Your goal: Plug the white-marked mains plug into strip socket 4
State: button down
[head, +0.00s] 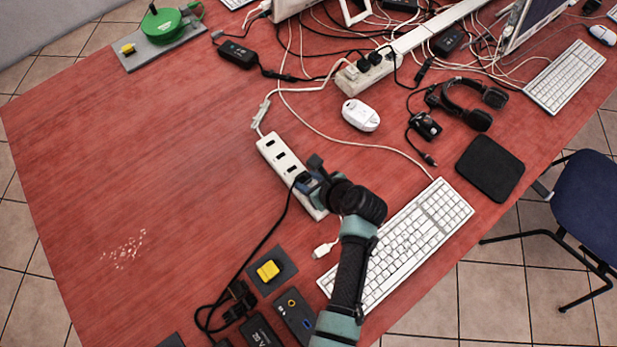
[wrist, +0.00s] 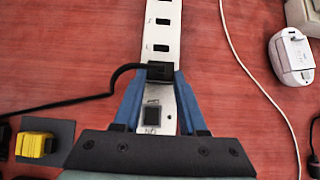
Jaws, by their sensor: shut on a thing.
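A white power strip (head: 268,145) lies on the red table, with dark sockets in a row; it also runs up the middle of the wrist view (wrist: 161,34). My gripper (head: 306,184) is over its near end. Its blue fingers (wrist: 160,78) are shut on a black plug (wrist: 160,70), one on each side. The plug sits over the strip, in line with the row, between the last visible open socket and a dark square switch (wrist: 152,115). Its black cable leads left. Whether the plug is seated is unclear, and no white mark is visible on it.
A white keyboard (head: 408,240) lies right of my arm. A white cable plug (head: 325,248), a yellow block on a dark pad (head: 268,270) and black adapters (head: 260,333) lie near the front edge. A white mouse-like device (head: 360,115) is beyond the strip. The table's left is mostly clear.

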jog(key=shift+f, duration=0.4)
jog(key=shift+c, duration=1.9)
grip_release()
